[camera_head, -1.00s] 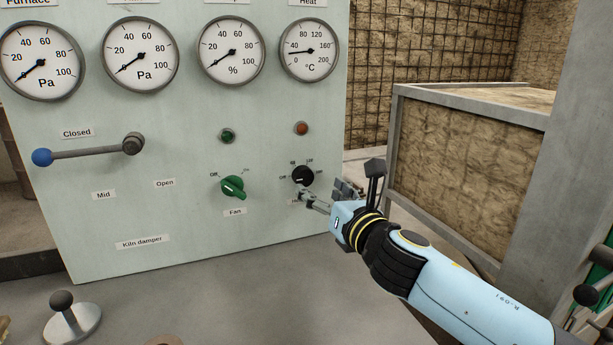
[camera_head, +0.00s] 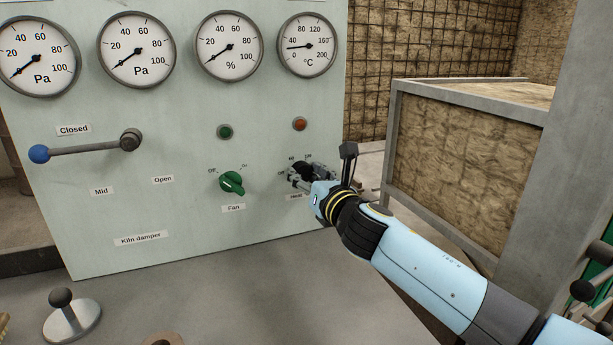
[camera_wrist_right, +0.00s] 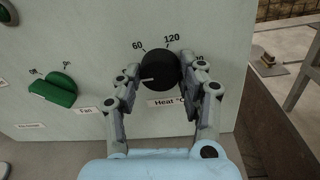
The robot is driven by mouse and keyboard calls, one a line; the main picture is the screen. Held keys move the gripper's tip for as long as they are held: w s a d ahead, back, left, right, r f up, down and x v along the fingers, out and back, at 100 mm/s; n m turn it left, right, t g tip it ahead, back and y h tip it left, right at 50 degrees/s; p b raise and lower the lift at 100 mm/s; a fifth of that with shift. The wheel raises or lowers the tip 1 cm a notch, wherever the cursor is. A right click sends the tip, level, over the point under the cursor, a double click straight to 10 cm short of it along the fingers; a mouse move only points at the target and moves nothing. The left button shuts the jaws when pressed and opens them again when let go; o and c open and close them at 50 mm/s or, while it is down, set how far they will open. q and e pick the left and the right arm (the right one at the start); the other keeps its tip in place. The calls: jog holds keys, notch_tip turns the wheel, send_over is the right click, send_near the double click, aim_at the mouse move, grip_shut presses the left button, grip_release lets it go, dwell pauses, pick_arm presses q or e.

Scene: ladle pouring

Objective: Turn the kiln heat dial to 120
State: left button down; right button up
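The black heat dial (camera_wrist_right: 160,70) is on the pale panel, above a "Heat" label, with 60 and 120 marked over it in the right wrist view. Its white pointer line faces left, below the 60 mark. It also shows in the head view (camera_head: 302,171), partly covered by my right gripper. My right gripper (camera_wrist_right: 167,79) has one finger on each side of the dial, fingers apart; I cannot tell whether they touch it. My left gripper is not in view.
The green fan dial (camera_head: 232,184) is left of the heat dial. The damper lever (camera_head: 85,147) with its blue knob sits further left, near the Closed label. A framed, straw-coloured block (camera_head: 465,160) stands right of my right arm.

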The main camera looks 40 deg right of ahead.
jog(key=c, duration=0.4)
jog(key=shift+f+m, duration=0.1)
jog(key=shift+m, duration=0.2)
jog(key=m+b, duration=0.3)
jog(key=m, duration=0.1)
jog(key=shift+f+m, duration=0.1)
jog(key=shift+m, duration=0.3)
jog(key=m+b, duration=0.3)
jog(key=m, duration=0.3)
jog(key=shift+f+m, duration=0.1)
jog(key=shift+m, duration=0.2)
jog(key=m+h+b, duration=0.1)
jog(key=m+b, duration=0.2)
jog(key=m, duration=0.3)
jog(key=shift+a+m+b, duration=0.1)
jog(key=shift+m+b, duration=0.2)
jog(key=shift+m, duration=0.1)
jog(key=m+b, duration=0.2)
jog(key=m, duration=0.4)
jog(key=shift+h, duration=0.3)
jog(key=o, duration=1.2)
